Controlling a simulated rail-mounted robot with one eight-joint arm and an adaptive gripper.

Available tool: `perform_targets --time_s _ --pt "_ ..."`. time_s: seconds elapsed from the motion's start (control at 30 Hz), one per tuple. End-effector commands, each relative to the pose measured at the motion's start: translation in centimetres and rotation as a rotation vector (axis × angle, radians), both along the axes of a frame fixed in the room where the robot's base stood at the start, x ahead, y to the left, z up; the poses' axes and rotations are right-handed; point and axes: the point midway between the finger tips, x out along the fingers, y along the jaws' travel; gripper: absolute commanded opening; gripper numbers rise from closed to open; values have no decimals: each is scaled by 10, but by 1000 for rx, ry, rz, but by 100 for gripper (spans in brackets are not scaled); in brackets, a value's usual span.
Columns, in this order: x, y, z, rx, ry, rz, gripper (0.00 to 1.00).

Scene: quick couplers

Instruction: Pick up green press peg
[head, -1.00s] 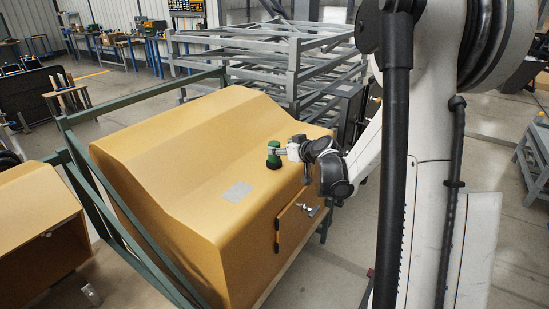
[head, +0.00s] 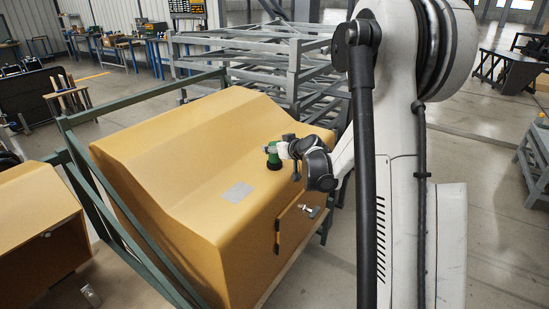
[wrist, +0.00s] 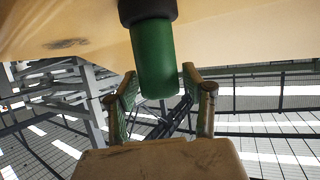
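The green press peg (head: 270,148) stands on its black base (head: 274,163) on the yellow housing. In the wrist view the peg (wrist: 155,62) is a green cylinder, with its black collar (wrist: 147,10) at the top edge. My gripper (head: 279,149) is right beside the peg, reaching in from the right. In the wrist view my gripper (wrist: 159,72) is open, with one green-padded finger on each side of the peg's free end. A narrow gap shows at the right finger. The left fingertip overlaps the peg's edge, and I cannot tell whether it touches.
The yellow housing (head: 170,170) sits in a green frame (head: 75,140) and bears a grey plate (head: 238,192). A hatch with a handle (head: 309,211) is on its front right. Grey racks (head: 293,70) stand behind. Another yellow housing (head: 35,205) is at left.

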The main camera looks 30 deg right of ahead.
Motion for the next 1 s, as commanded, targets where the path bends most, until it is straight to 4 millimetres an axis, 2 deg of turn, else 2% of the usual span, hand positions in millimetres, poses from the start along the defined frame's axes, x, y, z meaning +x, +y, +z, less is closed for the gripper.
perform_targets --time_s 0.03,0.3,0.67,0.83,0.93,1.0 --pt "0 0 0 0 0 0 37" --pt "0 0 0 0 0 0 2" --pt "0 0 5 0 0 0 2" --pt "-1 0 24 0 0 0 2" --pt "-1 0 44 0 0 0 2" --pt "-4 17 52 -2 0 4 2"
